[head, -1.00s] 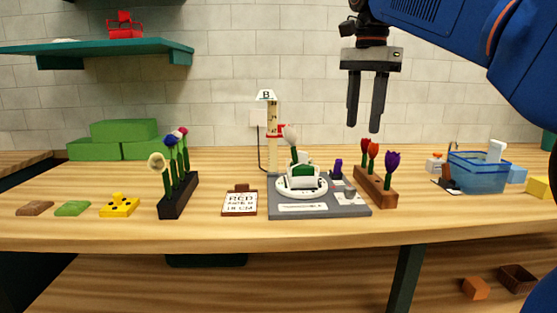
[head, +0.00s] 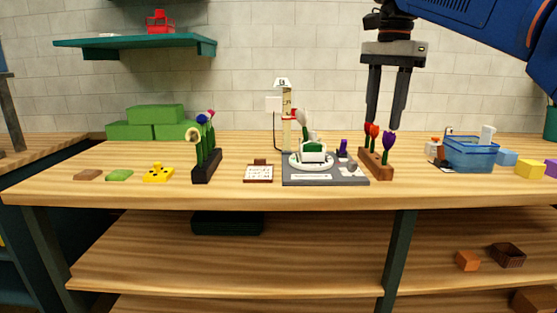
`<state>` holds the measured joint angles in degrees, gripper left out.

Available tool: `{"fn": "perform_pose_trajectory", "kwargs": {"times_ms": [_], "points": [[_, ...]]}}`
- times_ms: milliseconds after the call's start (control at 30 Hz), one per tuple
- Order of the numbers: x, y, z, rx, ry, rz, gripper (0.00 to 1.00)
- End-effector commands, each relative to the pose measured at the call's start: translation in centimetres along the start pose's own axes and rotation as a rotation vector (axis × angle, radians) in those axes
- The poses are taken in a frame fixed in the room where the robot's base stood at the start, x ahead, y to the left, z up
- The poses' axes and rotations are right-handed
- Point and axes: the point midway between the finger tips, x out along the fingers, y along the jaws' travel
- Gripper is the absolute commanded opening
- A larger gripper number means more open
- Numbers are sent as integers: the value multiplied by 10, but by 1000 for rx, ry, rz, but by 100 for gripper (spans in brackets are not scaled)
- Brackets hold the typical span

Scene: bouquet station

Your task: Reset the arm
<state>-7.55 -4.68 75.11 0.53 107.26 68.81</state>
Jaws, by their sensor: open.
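My gripper (head: 388,98) hangs from the blue arm at the upper right of the head view. Its two dark fingers point down, apart, with nothing between them. In the picture they overlap the back wall just above the brown wooden flower holder (head: 378,168) with its red and purple tulips. The fingers appear clear of the flowers, though the depth between them is hard to judge. The grey station board (head: 325,181) bears a white round dish (head: 299,163) with a green and white piece and a white flower.
A black holder (head: 207,170) carries several flowers at left. A small sign (head: 259,172) lies beside the board. A blue basket (head: 470,155) stands at right. Green blocks (head: 155,115) sit at the back left, under a teal shelf (head: 135,46). The table front is mostly clear.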

Motion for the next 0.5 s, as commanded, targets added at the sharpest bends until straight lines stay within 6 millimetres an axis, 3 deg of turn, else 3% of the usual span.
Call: {"fn": "perform_pose_trajectory", "kwargs": {"times_ms": [267, 500], "points": [[19, 19, 2, -81, 13, -25, 43], [49, 45, 6, -200, 36, -60, 43]]}}
